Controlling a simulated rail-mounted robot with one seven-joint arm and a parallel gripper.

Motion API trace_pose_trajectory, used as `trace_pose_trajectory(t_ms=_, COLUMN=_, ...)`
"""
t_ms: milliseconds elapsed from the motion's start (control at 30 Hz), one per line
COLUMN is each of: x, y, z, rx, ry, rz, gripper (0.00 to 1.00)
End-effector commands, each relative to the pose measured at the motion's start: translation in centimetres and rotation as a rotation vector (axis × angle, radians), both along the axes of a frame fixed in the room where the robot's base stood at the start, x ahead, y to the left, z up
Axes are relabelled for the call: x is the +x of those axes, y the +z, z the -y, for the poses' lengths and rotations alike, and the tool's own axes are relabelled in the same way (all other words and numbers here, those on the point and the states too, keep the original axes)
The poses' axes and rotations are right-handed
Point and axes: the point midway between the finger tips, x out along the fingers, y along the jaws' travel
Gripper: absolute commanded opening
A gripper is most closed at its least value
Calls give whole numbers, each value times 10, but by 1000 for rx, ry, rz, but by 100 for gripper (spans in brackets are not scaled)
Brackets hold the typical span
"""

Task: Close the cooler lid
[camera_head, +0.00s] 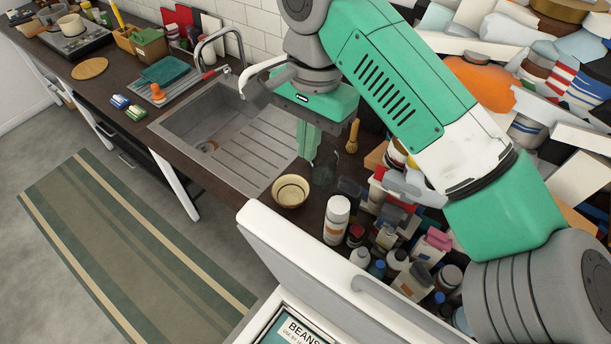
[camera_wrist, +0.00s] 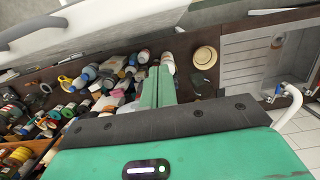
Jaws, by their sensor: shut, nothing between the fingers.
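The white cooler lid (camera_head: 300,245) stands raised at the bottom of the head view, with a grey bar handle on its side. It also shows in the wrist view as a pale panel (camera_wrist: 120,32) at the upper left, with the grey handle (camera_wrist: 38,24). Part of the cooler body (camera_head: 254,325) shows below the lid; the rest is cut off by the frame edge. The fingers also show in the wrist view (camera_wrist: 158,70).
Bottles and jars (camera_head: 337,215) crowd the counter between my gripper and the lid. A small bowl (camera_head: 290,190) stands by the sink (camera_head: 230,135). Piled clutter (camera_head: 540,90) fills the right side. The floor around the striped rug (camera_head: 130,250) is clear.

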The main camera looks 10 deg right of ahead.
Motion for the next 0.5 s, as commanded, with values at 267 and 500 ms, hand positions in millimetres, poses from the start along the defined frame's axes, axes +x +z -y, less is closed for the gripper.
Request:
trace_pose_trajectory(t_ms=267, x=-4, y=-47, z=-4, rx=0, ry=3, rz=0, gripper=0)
trace_pose_trajectory(t_ms=500, x=-8, y=-98, z=-9, rx=1, ry=4, rz=3, gripper=0)
